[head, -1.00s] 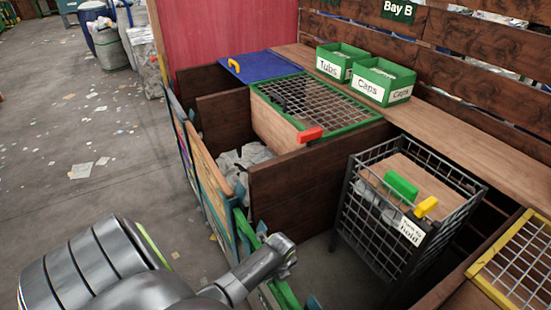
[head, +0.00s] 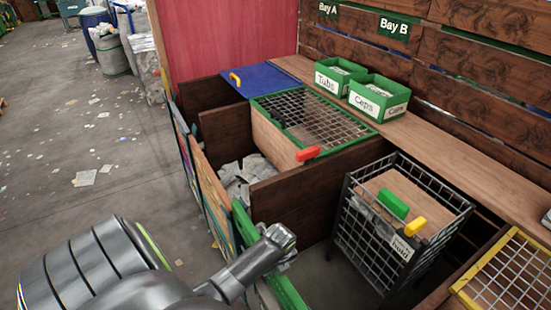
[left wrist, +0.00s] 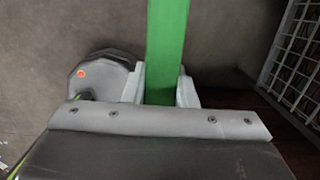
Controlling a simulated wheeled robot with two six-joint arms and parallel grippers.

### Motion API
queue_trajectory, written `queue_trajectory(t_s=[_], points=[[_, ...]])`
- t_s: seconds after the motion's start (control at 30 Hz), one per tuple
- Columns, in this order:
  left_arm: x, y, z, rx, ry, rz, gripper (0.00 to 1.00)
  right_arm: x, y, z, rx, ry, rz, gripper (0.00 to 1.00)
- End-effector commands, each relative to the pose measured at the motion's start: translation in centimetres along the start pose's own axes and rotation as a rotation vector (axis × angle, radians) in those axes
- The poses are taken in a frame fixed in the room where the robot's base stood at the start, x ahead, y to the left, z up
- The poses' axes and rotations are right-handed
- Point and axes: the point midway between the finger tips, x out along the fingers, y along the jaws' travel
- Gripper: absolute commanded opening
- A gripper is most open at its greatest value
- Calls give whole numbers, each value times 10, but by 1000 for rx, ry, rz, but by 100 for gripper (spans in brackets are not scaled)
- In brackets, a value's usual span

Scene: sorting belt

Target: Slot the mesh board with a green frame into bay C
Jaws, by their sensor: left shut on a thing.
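My left gripper (head: 279,242) is low in front of the bays, near the open space beside the wire cage. The left wrist view shows its fingers (left wrist: 165,88) shut on both sides of a green bar. That bar is the edge of a green-framed board (left wrist: 167,40). In the head view, parts of green frame (head: 288,290) show below and beside my gripper; the board's face is mostly hidden, so I cannot see its mesh. My right gripper is not in view.
Several boards (head: 212,190) lean at the bay fronts. The wire cage (head: 352,236) stands right of my gripper. A yellow-framed mesh (head: 512,280) is at lower right.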

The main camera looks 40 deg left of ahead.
Motion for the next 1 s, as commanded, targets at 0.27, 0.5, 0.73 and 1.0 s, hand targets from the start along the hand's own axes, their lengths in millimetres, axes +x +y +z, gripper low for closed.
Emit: queue_trajectory(t_s=[0.27, 0.5, 0.73, 1.0], points=[[-56, -2, 8, 1, -4, -7, 0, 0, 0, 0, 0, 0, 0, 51], [-100, -2, 13, 1, -4, -5, 0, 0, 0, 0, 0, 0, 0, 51], [-113, -1, 14, 0, -1, -3, 0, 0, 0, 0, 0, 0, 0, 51], [-112, -1, 14, 0, -1, -2, 0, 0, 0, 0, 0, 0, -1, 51]])
